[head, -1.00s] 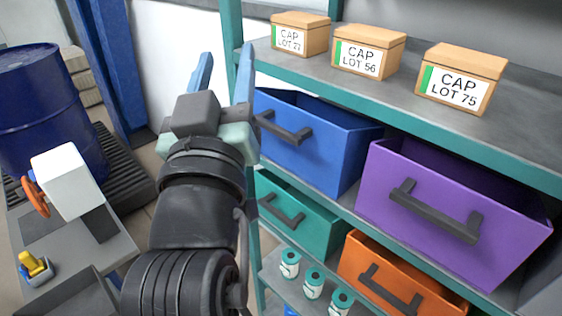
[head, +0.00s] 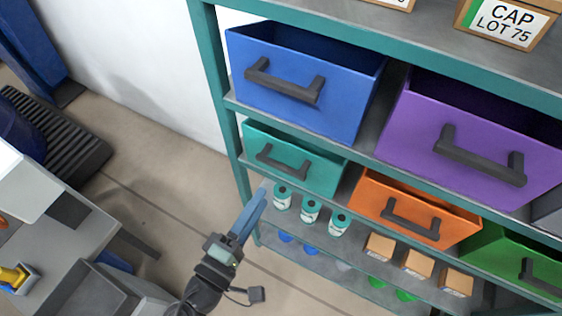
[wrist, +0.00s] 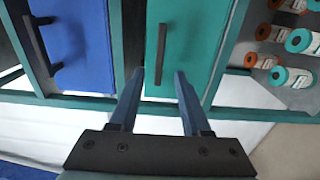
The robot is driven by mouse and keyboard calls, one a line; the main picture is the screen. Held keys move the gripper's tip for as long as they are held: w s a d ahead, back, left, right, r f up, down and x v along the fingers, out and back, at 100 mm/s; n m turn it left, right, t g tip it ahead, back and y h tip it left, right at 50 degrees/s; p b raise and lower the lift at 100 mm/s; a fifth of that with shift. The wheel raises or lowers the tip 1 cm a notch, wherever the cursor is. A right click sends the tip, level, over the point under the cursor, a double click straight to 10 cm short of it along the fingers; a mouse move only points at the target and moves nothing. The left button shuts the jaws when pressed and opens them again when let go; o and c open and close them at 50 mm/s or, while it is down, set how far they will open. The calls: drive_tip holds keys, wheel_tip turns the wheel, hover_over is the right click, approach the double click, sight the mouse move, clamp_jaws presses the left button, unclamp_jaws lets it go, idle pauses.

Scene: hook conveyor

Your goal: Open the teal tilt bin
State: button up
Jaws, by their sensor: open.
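The teal tilt bin (head: 318,166) sits on the middle shelf at the left end of the rack, below the blue bin. Its dark bar handle (head: 283,163) is on the front face. In the wrist view the teal bin (wrist: 193,45) fills the upper middle, with its handle (wrist: 161,53) just beyond the left fingertip. My gripper (head: 255,212) is below and in front of the teal bin in the head view. In the wrist view my gripper (wrist: 159,74) is open and empty, its fingers pointing at the bin and apart from the handle.
Neighbouring bins are blue (head: 300,100), purple (head: 475,150), orange (head: 420,225) and green (head: 510,262). The rack's teal post (head: 228,130) is just left of the bin. A grey workbench (head: 60,245) stands at left; the floor between is clear.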

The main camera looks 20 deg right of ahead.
sight(279, 170)
drive_tip(key=p+x, duration=0.2)
drive_tip(key=x, duration=0.8)
drive_tip(key=shift+w, duration=0.1)
drive_tip(key=shift+a, duration=0.1)
clamp_jaws()
idle(1.0)
